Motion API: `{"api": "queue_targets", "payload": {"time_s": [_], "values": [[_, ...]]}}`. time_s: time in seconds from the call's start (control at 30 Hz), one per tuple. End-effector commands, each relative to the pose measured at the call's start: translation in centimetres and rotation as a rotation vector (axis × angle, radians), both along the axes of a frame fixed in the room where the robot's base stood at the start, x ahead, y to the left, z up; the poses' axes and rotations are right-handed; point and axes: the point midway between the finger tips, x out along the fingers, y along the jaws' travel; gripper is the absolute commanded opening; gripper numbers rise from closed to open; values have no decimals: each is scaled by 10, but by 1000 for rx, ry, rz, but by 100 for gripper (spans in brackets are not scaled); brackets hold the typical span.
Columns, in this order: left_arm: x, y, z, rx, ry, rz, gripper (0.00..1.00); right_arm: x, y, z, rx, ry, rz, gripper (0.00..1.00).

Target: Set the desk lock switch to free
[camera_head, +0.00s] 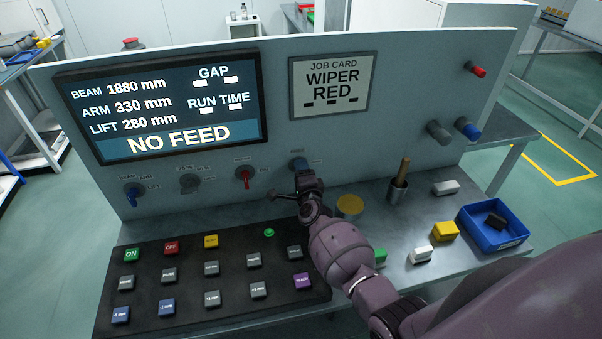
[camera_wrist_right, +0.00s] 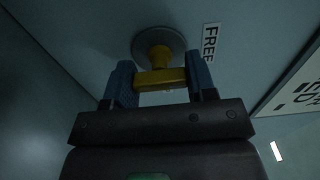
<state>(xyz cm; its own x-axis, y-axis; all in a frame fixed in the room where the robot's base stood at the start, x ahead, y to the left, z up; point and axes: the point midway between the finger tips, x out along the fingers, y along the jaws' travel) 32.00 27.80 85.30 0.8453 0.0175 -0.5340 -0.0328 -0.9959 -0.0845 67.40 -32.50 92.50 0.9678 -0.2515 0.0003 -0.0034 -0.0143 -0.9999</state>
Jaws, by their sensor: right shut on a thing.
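The desk lock switch (camera_wrist_right: 160,77) shows in the right wrist view as a yellow handle on a round grey base on the panel. A white FREE label (camera_wrist_right: 210,43) stands to the right of the base, its text turned sideways. My right gripper (camera_wrist_right: 160,82) has its two blue fingers on either side of the yellow handle and is shut on it. I cannot tell which position the handle points to. In the head view my right gripper (camera_head: 304,176) is at the panel and mostly hides the switch. My left gripper is not in view.
Blue (camera_head: 133,194), grey (camera_head: 190,183) and red (camera_head: 245,177) knobs sit to the left on the panel. The screen (camera_head: 170,105) reads NO FEED. A black keypad (camera_head: 190,248) lies below.

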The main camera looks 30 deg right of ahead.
Motion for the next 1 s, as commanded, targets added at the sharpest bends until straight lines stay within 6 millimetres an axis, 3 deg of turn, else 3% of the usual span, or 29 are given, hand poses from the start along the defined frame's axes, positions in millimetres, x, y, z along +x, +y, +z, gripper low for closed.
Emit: {"api": "queue_targets", "payload": {"time_s": [0.03,0.2,0.57,1.0], "values": [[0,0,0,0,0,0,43,0,0,-1,-4,2,1,53],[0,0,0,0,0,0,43,0,0,-1,-2,1,1,77],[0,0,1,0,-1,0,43,-4,1,-1,0,1,1,77],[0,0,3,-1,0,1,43,-67,17,-1,1,2,0,77]]}}
